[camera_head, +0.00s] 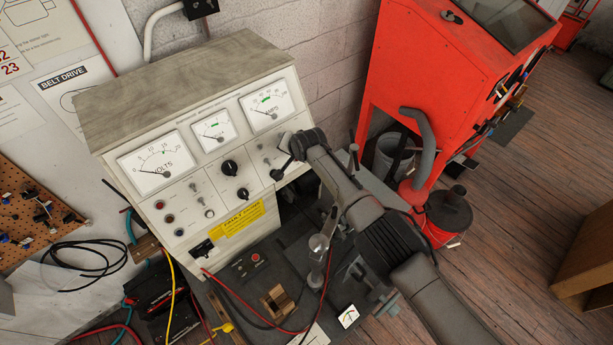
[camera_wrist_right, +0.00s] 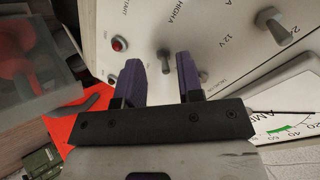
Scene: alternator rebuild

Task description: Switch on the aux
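The test bench's white sloping panel (camera_head: 185,225) carries meters, black knobs and small toggle switches. My right gripper (camera_head: 283,166) is at the panel's right end, below the amps meter, and partly hides the controls there. In the right wrist view my gripper (camera_wrist_right: 160,70) has two purple fingers standing apart. A small metal toggle switch (camera_wrist_right: 163,56) shows between the fingertips, close to the panel; I cannot tell whether they touch it. I cannot read a clear aux label. My left gripper is not in view.
A red lamp (camera_wrist_right: 119,44) sits left of the fingers. The amps meter (camera_head: 265,104) is just above my right gripper. A red cabinet (camera_head: 440,60) stands to the right. Cables (camera_head: 85,262) and a dark bench top (camera_head: 235,290) lie below the panel.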

